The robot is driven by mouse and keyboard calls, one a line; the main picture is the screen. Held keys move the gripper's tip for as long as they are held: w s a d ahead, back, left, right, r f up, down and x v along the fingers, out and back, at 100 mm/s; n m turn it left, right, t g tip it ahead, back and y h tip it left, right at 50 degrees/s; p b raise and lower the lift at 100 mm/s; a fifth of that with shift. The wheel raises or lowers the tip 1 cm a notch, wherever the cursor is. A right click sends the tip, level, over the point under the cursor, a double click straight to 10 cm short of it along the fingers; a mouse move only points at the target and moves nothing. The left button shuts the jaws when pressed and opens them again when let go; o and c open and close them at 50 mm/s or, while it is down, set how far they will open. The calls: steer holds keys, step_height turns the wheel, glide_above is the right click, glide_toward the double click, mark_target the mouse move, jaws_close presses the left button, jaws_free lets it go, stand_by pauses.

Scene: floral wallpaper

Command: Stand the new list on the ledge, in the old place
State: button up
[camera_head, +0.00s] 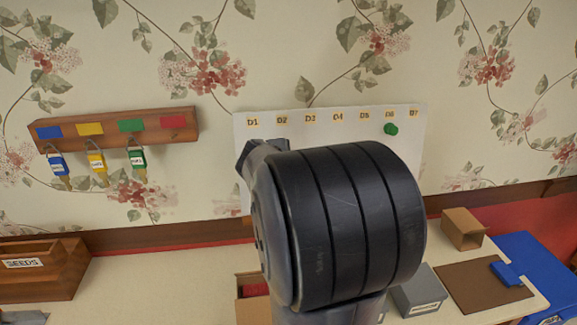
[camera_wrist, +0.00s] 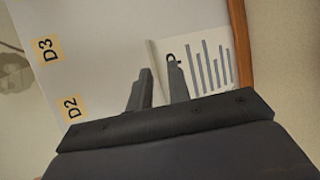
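In the wrist view a white sheet with a small padlock drawing and several grey bars, the list (camera_wrist: 212,62), stands against the white board (camera_wrist: 105,35). Its lower edge is at the brown wooden ledge (camera_wrist: 240,40). My gripper (camera_wrist: 159,66) is in front of the sheet's upper part, with a visible gap between its fingers. The right finger overlaps the sheet; whether it touches it is unclear.
The board carries labels D1 to D7 and a green peg (camera_head: 391,129). A key rack (camera_head: 115,128) with padlocks hangs at left. Below are a seeds box (camera_head: 40,270), a cardboard box (camera_head: 463,228), a grey box (camera_head: 418,290), a brown mat (camera_head: 480,280) and a blue case (camera_head: 535,265).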

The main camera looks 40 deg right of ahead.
steer(key=shift+o, duration=1.2)
steer(key=v, duration=1)
steer(key=shift+s+a+r+b, duration=0.2)
steer(key=shift+a+b, duration=0.1)
steer(key=shift+b, duration=0.15)
steer(key=shift+d+f, duration=0.1)
steer(key=w+r+p+x, duration=0.1)
steer(key=p+x, duration=0.1)
steer(key=x, duration=0.8)
steer(key=shift+d+r+p, duration=0.35)
steer(key=shift+r+p, duration=0.05)
